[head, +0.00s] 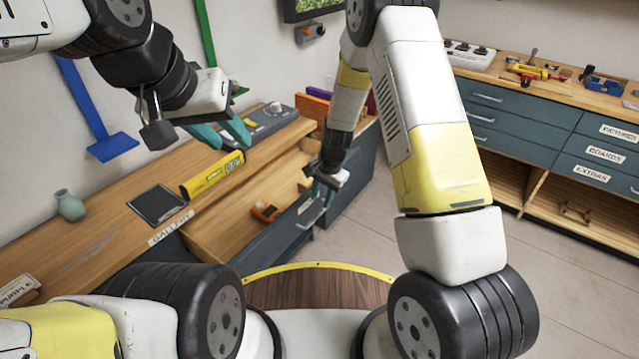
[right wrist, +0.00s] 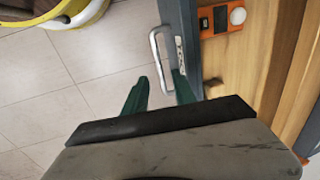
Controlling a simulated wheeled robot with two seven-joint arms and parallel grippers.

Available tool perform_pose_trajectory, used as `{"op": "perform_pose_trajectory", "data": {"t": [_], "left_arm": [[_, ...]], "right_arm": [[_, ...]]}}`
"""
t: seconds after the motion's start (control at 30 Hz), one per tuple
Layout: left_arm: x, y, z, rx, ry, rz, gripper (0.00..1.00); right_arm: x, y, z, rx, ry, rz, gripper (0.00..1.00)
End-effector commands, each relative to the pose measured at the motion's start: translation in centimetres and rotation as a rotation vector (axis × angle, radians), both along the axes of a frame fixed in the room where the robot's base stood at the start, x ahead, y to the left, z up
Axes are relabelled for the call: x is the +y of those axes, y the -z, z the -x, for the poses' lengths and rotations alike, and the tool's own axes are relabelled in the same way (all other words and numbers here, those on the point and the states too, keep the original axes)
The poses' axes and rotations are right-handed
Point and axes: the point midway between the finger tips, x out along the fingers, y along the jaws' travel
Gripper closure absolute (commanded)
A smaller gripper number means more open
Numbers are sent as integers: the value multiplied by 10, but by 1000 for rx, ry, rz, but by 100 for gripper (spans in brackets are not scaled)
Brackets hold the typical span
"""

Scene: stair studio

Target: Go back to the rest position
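My right gripper (head: 322,200) is low by the front of the open drawer (head: 225,225). In the right wrist view its two teal fingers (right wrist: 160,95) are apart and empty. An orange device (head: 265,211) lies inside the drawer and also shows in the right wrist view (right wrist: 222,18).
The counter carries a yellow level (head: 212,176), a dark tablet (head: 158,204), a green vase (head: 70,206) and a grey box (head: 265,122). A blue-grey drawer cabinet (head: 520,115) stands at the right. Tiled floor (head: 350,235) is open between them.

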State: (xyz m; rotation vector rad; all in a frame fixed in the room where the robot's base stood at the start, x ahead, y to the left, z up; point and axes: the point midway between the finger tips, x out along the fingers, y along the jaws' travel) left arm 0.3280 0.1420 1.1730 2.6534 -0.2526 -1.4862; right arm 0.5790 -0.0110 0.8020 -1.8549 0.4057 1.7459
Motion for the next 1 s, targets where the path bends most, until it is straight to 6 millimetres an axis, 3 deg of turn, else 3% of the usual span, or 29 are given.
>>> {"op": "perform_pose_trajectory", "data": {"t": [0.47,0.57,0.67,0.87,1.0], "left_arm": [[0,0,0,0,0,0,64],[0,0,0,0,0,0,64],[0,0,0,0,0,0,64],[0,0,0,0,0,0,64],[0,0,0,0,0,0,64]], "right_arm": [[-1,-4,0,0,0,0,68],[-2,-13,0,-9,-5,-5,68],[-6,-43,-1,-32,-30,-20,68],[-25,-144,13,-123,-131,-56,68],[-43,-209,38,-191,-214,-64,68]]}}
